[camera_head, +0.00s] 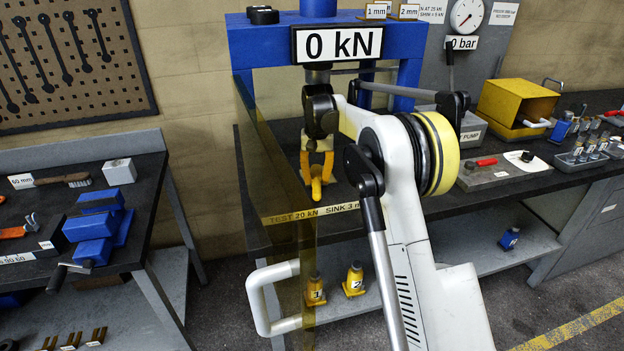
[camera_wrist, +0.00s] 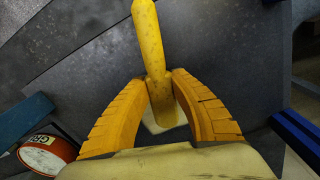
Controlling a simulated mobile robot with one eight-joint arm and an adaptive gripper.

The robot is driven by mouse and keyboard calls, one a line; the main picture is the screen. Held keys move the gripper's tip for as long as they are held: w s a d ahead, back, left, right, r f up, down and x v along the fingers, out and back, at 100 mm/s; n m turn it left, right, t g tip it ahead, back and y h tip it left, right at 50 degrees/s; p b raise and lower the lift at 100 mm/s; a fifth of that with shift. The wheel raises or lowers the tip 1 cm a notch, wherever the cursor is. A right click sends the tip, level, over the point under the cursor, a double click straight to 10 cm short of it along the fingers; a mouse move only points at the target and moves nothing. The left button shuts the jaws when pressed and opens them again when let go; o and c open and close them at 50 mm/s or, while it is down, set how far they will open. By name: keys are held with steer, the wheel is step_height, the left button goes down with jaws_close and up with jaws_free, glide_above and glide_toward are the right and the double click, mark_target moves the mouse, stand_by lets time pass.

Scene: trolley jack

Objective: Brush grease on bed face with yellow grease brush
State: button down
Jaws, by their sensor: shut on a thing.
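My gripper (camera_head: 316,172) hangs over the dark bench at the press, below the 0 kN sign. In the wrist view its orange fingers (camera_wrist: 162,112) are closed on a yellow brush handle (camera_wrist: 149,40). The yellow handle also shows in the head view (camera_head: 316,188), at the fingertips. The brush's bristle end is hidden, so I cannot tell if it touches anything. A dark grey flat face (camera_wrist: 90,75), possibly the bed face, lies under the gripper.
The blue press frame (camera_head: 270,47) stands around the gripper. A yellow box (camera_head: 517,103) and trays of small parts are on the right bench. Two yellow jacks, 1 (camera_head: 316,291) and 2 (camera_head: 354,279), stand on the lower shelf.

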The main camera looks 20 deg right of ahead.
mark_target(326, 186)
steer(key=shift+d+f+p, duration=0.1)
steer(key=shift+d+p, duration=0.25)
steer(key=shift+d, duration=1.3)
steer(key=shift+a, duration=0.15)
steer(key=shift+a+p, duration=0.45)
steer(key=shift+a, duration=3.15)
steer(key=shift+r+p, duration=2)
steer(key=shift+r, duration=0.95)
